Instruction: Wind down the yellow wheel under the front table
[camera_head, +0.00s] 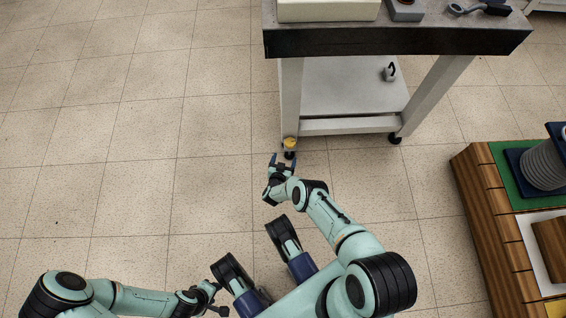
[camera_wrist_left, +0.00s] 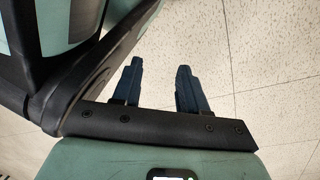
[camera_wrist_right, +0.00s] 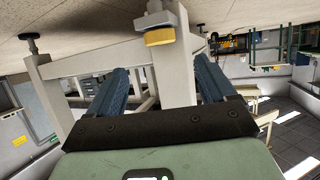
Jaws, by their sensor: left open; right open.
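The yellow wheel (camera_head: 290,143) sits low on the near left leg of the front table (camera_head: 400,42), just above a black foot. It also shows in the right wrist view (camera_wrist_right: 160,38), where that picture is upside down. My right gripper (camera_head: 283,160) is open and empty, just in front of the wheel on the near side. In the right wrist view its fingers (camera_wrist_right: 161,66) are spread, with the wheel apart from them and lined up between them. My left gripper (camera_head: 216,297) is open and empty at the lower left, near my base; its spread fingers (camera_wrist_left: 159,66) show over bare floor.
The table's lower shelf (camera_head: 340,85) holds a small grey part (camera_head: 389,72). On the tabletop are a pale block (camera_head: 328,9) and tools. A wooden bench (camera_head: 485,215) with a grey coil (camera_head: 545,165) stands at the right. The floor on the left is clear.

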